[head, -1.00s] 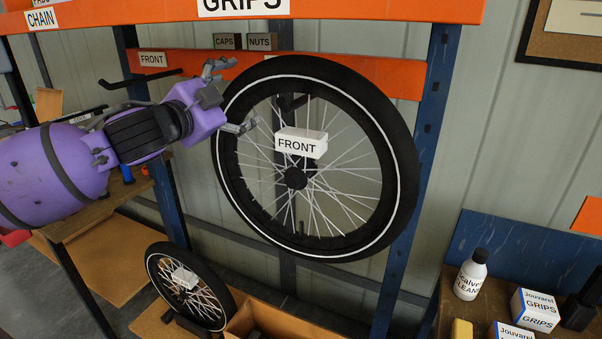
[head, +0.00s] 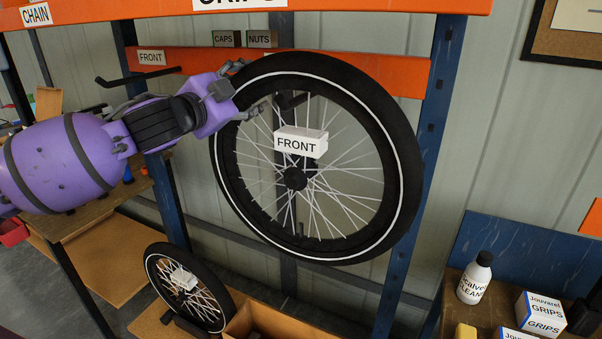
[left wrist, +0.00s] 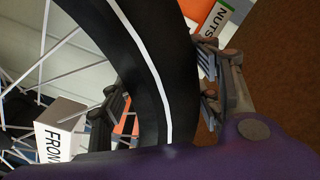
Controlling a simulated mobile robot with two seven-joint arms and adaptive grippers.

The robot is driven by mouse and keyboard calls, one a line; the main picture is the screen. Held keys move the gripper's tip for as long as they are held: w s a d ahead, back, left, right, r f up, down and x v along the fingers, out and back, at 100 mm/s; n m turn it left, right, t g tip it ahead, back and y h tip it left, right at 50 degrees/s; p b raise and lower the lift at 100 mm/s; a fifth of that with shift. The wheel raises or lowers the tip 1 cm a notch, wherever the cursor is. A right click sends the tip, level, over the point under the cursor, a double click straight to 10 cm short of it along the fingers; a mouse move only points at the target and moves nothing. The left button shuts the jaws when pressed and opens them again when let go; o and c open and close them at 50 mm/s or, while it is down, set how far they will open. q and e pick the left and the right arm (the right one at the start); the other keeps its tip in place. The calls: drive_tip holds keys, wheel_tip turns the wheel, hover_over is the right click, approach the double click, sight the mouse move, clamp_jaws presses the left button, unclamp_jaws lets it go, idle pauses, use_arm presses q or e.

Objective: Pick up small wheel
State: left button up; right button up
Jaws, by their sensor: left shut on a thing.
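A large black-tyred wheel (head: 408,165) with a white stripe and spokes hangs upright on the rack, with a white box labelled FRONT (head: 297,145) at its middle. My left gripper (head: 247,88) is shut on its upper left rim, one finger on each side of the tyre. In the left wrist view the tyre (left wrist: 140,60) runs between the fingers (left wrist: 162,95). A smaller wheel (head: 226,300) with a white box at its middle stands low at the left, well below my left gripper. My right gripper is out of view.
Orange beams (head: 365,76) and blue posts (head: 422,150) frame the wheel. A black hook (head: 140,77) sticks out at the left. A bottle (head: 474,280) and grips boxes (head: 541,312) stand on a bench at the lower right.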

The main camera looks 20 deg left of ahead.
sight(240, 72)
use_arm(q)
drive_tip(key=shift+d+f, duration=0.1)
clamp_jaws()
drive_tip(key=shift+r, duration=0.35)
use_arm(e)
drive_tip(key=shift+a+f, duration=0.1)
use_arm(q)
drive_tip(key=shift+r, duration=0.1)
wheel_tip(240, 72, up, 2)
drive_tip(key=shift+w+r, duration=0.1)
drive_tip(key=shift+r, duration=0.7)
drive_tip(key=shift+s+r+p, duration=0.15)
drive_tip(key=shift+s+p, duration=0.15)
drive_tip(key=shift+s, duration=0.8)
drive_tip(key=s+a, duration=0.1)
drive_tip(key=s, duration=1.5)
drive_tip(key=shift+a+f, duration=0.3)
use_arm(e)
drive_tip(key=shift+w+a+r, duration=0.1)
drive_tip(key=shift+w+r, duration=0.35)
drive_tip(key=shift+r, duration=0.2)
